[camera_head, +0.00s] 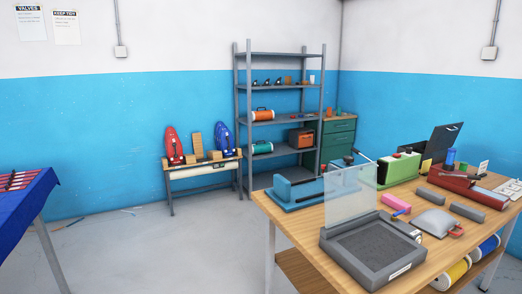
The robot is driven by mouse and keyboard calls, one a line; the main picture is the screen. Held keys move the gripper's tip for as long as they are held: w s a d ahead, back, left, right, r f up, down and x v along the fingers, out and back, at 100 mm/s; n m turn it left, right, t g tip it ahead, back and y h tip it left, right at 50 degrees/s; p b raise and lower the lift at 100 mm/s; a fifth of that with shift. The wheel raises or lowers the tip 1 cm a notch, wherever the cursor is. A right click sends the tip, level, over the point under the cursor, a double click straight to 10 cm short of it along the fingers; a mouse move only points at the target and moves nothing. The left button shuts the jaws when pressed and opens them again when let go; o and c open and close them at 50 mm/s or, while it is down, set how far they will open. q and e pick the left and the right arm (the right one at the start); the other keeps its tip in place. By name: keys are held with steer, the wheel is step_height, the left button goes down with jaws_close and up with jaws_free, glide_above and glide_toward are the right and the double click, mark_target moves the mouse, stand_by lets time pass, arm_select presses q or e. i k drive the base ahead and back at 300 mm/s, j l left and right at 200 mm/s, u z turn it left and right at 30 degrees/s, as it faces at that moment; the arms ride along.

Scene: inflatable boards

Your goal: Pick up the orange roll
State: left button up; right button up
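The orange roll (263,115) lies on a middle shelf of the grey shelving unit (237,130) against the back wall. It has an orange body with pale ends and a dark handle or strap on top. Neither of my grippers shows in the head view, so their state cannot be seen.
A teal roll (262,148) lies one shelf lower, left of an orange box (301,138). A wooden workbench (302,223) with tools stands at front right, partly before the shelves. A blue-covered table (22,207) is at left. Open floor (160,250) lies between.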

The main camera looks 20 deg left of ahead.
mark_target(257, 115)
steer(key=i+j+u, duration=0.3)
steer(key=i+u, duration=1.1)
steer(key=i, duration=1.7)
steer(key=i+l+z, duration=0.1)
steer(key=i+z, duration=0.2)
steer(key=i, duration=0.25)
steer(key=i+z, duration=0.3)
steer(key=i, duration=0.25)
steer(key=i+j+z, duration=0.3)
steer(key=i, duration=0.25)
steer(key=i+j+z, duration=0.3)
steer(key=i, duration=0.25)
steer(key=i+l+z, duration=0.15)
steer(key=i+z, duration=0.3)
steer(key=i, duration=0.4)
steer(key=i+j+z, duration=0.1)
steer(key=i+z, duration=0.4)
steer(key=i, duration=0.35)
steer(key=i+l+u, duration=0.1)
steer(key=i+u, duration=0.2)
steer(key=i, duration=0.2)
steer(key=i+l+u, duration=0.25)
steer(key=i, duration=0.2)
steer(key=i+j, duration=0.05)
